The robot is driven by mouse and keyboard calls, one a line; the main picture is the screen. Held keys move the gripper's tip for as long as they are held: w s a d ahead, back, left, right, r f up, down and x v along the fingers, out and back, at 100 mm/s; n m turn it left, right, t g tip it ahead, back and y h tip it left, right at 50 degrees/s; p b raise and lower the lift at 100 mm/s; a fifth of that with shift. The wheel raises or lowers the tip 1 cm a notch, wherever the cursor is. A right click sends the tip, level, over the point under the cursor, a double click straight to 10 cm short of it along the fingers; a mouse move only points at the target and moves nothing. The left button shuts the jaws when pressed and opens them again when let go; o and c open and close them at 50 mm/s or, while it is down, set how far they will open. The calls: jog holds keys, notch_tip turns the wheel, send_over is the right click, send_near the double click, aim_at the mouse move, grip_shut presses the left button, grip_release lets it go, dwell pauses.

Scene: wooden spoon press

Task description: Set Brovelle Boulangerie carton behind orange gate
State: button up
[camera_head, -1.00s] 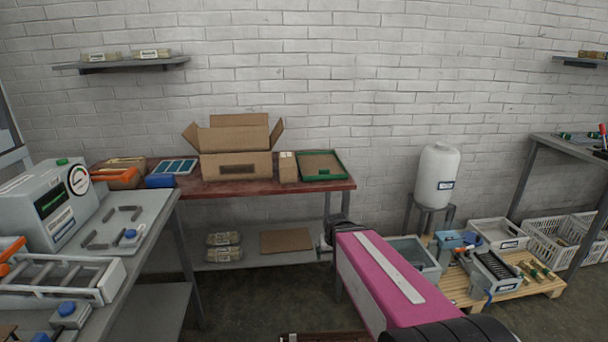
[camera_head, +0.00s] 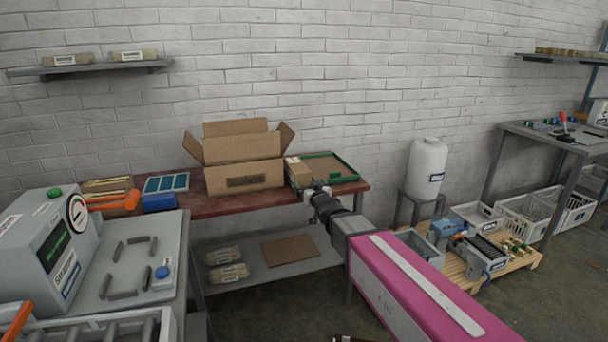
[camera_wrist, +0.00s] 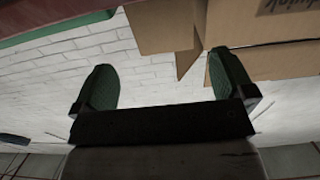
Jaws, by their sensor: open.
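My gripper (camera_head: 314,190) is open and empty at the table's front edge, close to this carton.
A scale-like machine (camera_head: 48,248) stands on the left bench. An orange-handled tool (camera_head: 115,200) and a blue box (camera_head: 159,202) lie left on the table. Packs (camera_head: 226,265) lie on the lower shelf. A white tank (camera_head: 426,168) stands right.

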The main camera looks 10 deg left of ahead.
aim_at(305, 179)
jog(key=x, duration=0.5)
jog(key=shift+d+f, duration=0.1)
jog(key=shift+a+x, duration=0.25)
jog(key=shift+x, duration=2.5)
jog(key=shift+s, duration=0.2)
jog(key=c, duration=1.1)
jog(key=shift+c, duration=0.3)
